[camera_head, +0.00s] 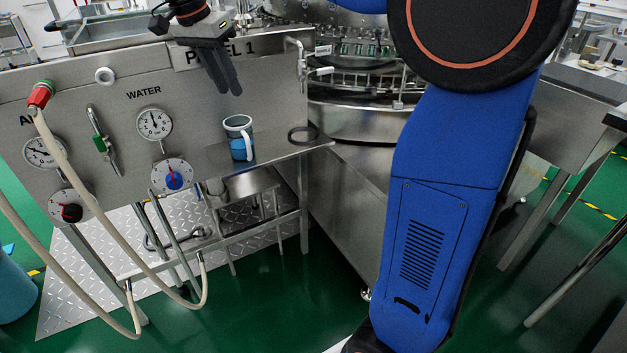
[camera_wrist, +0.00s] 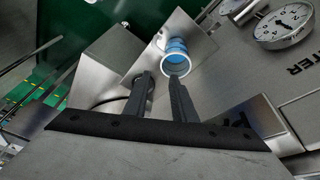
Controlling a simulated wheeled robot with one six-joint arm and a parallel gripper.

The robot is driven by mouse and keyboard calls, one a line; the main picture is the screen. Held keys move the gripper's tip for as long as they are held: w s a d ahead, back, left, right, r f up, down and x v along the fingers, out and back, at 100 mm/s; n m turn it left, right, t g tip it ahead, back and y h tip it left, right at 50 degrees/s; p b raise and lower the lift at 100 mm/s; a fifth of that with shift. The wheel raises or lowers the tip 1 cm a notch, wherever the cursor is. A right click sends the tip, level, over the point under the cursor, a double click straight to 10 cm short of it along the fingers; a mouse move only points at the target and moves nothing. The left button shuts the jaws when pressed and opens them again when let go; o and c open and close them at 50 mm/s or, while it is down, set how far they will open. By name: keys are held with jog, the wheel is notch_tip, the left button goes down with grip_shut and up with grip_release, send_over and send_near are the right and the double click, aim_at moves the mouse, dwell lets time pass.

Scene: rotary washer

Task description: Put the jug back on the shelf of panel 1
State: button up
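The jug (camera_head: 238,138), blue with a white rim and white handle, stands upright on the metal shelf (camera_head: 280,146) of panel 1 (camera_head: 120,95). In the wrist view the jug (camera_wrist: 177,58) shows just beyond my fingertips, its open top towards the camera, on the shelf (camera_wrist: 146,65). My gripper (camera_head: 232,92) is above the jug, in front of the upper part of the panel, fingers pointing down. In the wrist view my gripper (camera_wrist: 160,80) has a gap between its two dark fingers, with nothing held. The fingers are apart from the jug.
A dark ring (camera_head: 302,135) lies on the right part of the shelf. A small tap (camera_head: 302,62) sticks out above it. Gauges, knobs and hoses (camera_head: 70,160) fill the panel's left side. The rotary washer (camera_head: 365,120) stands to the right. My blue arm blocks part of the view.

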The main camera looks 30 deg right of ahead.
jog(key=s+d+f+n+t+y, duration=0.1)
jog(key=s+d+f+n, duration=0.25)
jog(key=s, duration=0.45)
jog(key=s+d+f+n+t+y, duration=0.1)
jog(key=s+d+f+n, duration=0.2)
jog(key=s+d+f, duration=0.35)
jog(key=s+f+n+t+y, duration=0.1)
jog(key=s+f+n, duration=0.4)
jog(key=s+f, duration=0.6)
jog(key=shift+s+d+t, duration=0.3)
jog(key=shift+s+d, duration=0.1)
jog(key=shift+s, duration=1.6)
jog(key=shift+n, duration=0.25)
